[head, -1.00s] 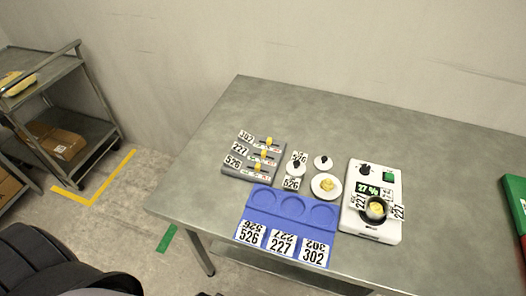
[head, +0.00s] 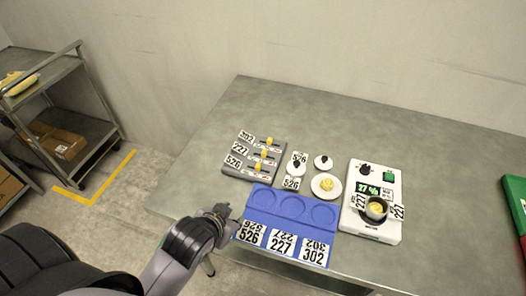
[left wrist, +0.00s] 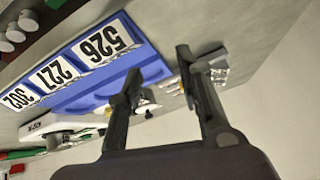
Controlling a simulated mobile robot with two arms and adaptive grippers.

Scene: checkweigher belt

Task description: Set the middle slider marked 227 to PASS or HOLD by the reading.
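The grey slider board (head: 236,171) lies on the table with three rows marked 302, 227 and 526. Each row has a yellow knob; the middle knob (head: 263,154) is in the 227 row. Its end labels are too small to read. The white meter (head: 359,222) shows 27 % on a green display (head: 367,189). A dark cup (head: 375,208) with yellow contents sits on it between two 227 tags. My left gripper (head: 222,211) is at the table's front left edge, left of the blue tray and short of the board. In the left wrist view its fingers (left wrist: 158,65) are apart and empty.
The blue tray (head: 268,206) has three empty round recesses and tags 526, 227 and 302. White lids and a dish with yellow contents (head: 326,185) stand between board and meter. A green and red box (head: 515,205) is at the right edge. Table behind is clear.

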